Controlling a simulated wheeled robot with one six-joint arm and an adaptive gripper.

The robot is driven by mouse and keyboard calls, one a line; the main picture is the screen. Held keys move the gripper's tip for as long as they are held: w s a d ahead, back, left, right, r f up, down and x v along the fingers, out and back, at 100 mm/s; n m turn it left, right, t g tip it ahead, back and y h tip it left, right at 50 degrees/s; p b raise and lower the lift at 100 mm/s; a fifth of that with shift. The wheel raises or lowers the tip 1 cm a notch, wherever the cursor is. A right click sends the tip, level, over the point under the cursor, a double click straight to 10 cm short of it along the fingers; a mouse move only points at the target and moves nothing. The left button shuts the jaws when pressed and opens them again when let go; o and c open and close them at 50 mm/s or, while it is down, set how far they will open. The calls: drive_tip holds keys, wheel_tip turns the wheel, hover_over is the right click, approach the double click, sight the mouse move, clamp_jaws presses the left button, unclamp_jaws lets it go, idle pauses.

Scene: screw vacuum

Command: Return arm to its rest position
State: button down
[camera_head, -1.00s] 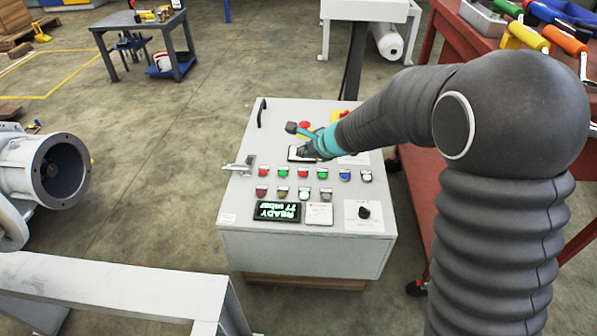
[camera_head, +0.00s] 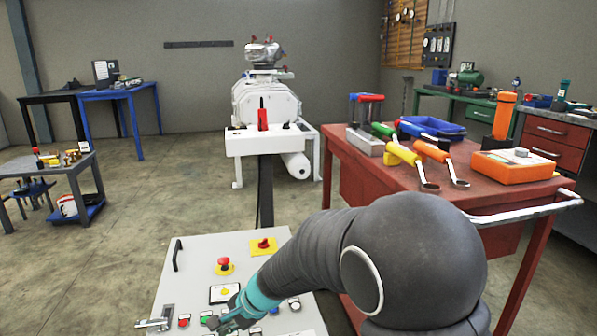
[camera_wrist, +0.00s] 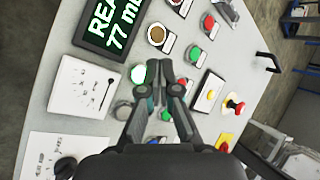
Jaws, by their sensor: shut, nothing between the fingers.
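My arm, dark grey with a teal band near the wrist, reaches over the grey control panel (camera_head: 200,262) at the bottom of the head view. My gripper (camera_head: 222,326) is low over the button rows there, partly cut off by the frame's edge. In the wrist view my gripper (camera_wrist: 167,72) is shut and empty, its fingertips together above the panel's buttons. The lit display (camera_wrist: 112,22) reads "READY" in part and "77" in that view.
A red workbench (camera_head: 455,190) with tools and an orange case (camera_head: 515,166) stands close to the right of my arm. A white machine (camera_head: 265,105) is behind the panel. A grey table (camera_head: 60,165) is at left. Open floor (camera_head: 150,200) lies between.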

drive_tip(key=s+d+r+n+t+h, duration=0.1)
drive_tip(key=s+d+r, duration=0.4)
drive_tip(key=d, duration=0.6)
drive_tip(key=s+d+r+n+t+h, duration=0.1)
drive_tip(key=s+d+r+n+h, duration=0.2)
drive_tip(key=s+d, duration=0.6)
drive_tip(key=s+d+r+n+t+h, duration=0.1)
drive_tip(key=s+d+r+n+h, duration=0.2)
drive_tip(key=s+d+r, duration=0.4)
drive_tip(key=d+n, duration=0.1)
drive_tip(key=d, duration=0.5)
drive_tip(key=shift+r+t, duration=0.35)
drive_tip(key=shift+t, duration=0.05)
drive_tip(key=shift+s, duration=0.1)
